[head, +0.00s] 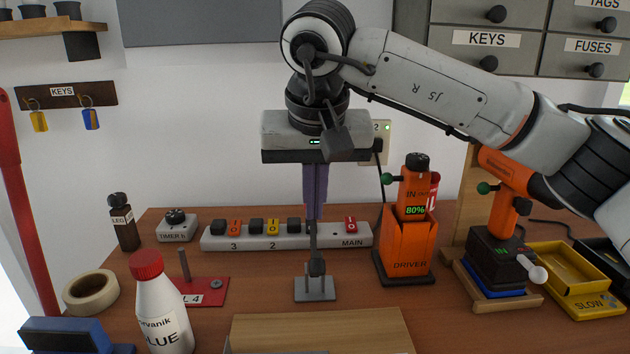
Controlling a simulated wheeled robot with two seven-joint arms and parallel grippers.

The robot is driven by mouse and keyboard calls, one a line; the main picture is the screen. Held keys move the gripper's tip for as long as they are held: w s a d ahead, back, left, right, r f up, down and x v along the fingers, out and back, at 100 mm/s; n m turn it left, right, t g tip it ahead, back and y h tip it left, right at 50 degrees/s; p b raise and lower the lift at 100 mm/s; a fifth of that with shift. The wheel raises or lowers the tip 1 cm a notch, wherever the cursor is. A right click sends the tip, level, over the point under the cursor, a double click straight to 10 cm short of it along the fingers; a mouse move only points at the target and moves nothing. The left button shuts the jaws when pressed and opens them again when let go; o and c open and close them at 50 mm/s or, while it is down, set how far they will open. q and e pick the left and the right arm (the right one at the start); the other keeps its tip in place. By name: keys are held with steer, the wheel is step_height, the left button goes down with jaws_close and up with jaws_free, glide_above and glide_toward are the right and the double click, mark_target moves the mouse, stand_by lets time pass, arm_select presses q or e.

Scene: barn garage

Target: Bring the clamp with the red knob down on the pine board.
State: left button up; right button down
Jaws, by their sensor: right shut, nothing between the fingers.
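The pine board (320,332) lies flat at the front middle of the bench. Just behind it stands a small grey clamp (316,287) on a flat metal base, with a thin dark arm standing upright. No red knob shows on it; its top is hidden behind or at my right gripper's fingers. My right gripper (315,215) points straight down above this clamp, with its purple fingers shut and empty. I cannot tell whether the fingertips touch the upright arm. My left gripper is not in view.
A white glue bottle (163,310) with a red cap stands left of the board, near a red plate (205,292) with a pin. A power strip (285,237) runs behind the clamp. An orange driver dock (405,250) stands to the right. Bench between clamp and dock is clear.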

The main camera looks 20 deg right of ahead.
mark_target(317, 266)
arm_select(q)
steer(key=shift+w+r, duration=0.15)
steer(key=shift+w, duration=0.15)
arm_select(e)
steer(key=f, duration=0.1)
steer(key=s+f, duration=0.1)
steer(key=f, duration=0.2)
steer(key=shift+s+a, duration=0.15)
steer(key=shift+s, duration=0.15)
steer(key=shift+s+a+f, duration=0.1)
steer(key=shift+s+f, duration=0.25)
steer(key=shift+s, duration=0.05)
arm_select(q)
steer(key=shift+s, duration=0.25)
